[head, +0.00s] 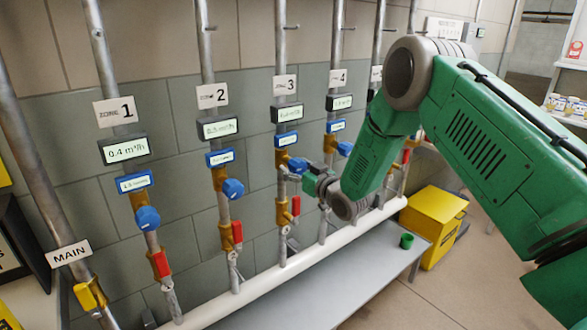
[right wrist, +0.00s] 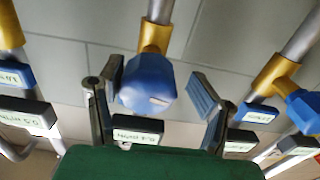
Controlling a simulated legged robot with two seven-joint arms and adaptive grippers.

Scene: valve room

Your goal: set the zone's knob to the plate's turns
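The wall carries several zone pipes, each with a digital display, a small blue-framed plate and a blue knob. The zone 1 display (head: 125,149) reads 0.4 m³/h; its plate (head: 134,182) is too small to read surely. Knobs show at zone 1 (head: 147,217), zone 2 (head: 232,188) and zone 3 (head: 297,164). My right gripper (head: 310,177) is at the zone 3 knob. In the right wrist view its fingers (right wrist: 155,98) are spread on both sides of a blue knob (right wrist: 148,85), with gaps visible. My left gripper is out of view.
Red-handled valves, such as the zone 1 valve (head: 160,264), sit below the knobs. A white horizontal pipe (head: 260,290) runs along the bottom above a grey bench (head: 340,290) with a green cup (head: 406,241). A yellow box (head: 432,222) stands right.

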